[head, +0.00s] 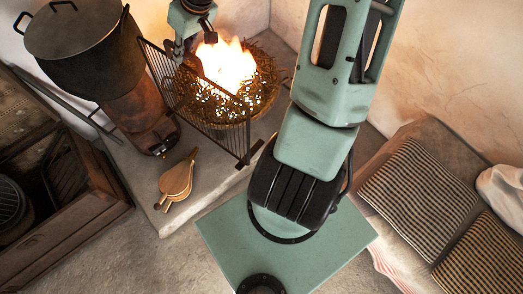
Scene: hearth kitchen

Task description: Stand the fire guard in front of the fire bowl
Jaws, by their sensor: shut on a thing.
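The fire guard (213,125) is a dark barred metal panel. It stands roughly upright between the fire bowl and the open front part of the stone hearth, with a foot showing at its lower right end. The fire bowl (262,108) holds twigs and bright flames behind the guard. My gripper (181,57) is shut on the guard's upper part, close to the flames. The fingertips are small and partly hidden, and I cannot tell if the guard's feet bear on the hearth.
Wooden bellows (177,182) lie on the hearth (150,205) in front of the guard. A large dark pot (80,45) sits on a copper-coloured stove (140,112) at left. A wooden cabinet (70,235) is at lower left. Striped cushions (420,195) lie on a bench at right.

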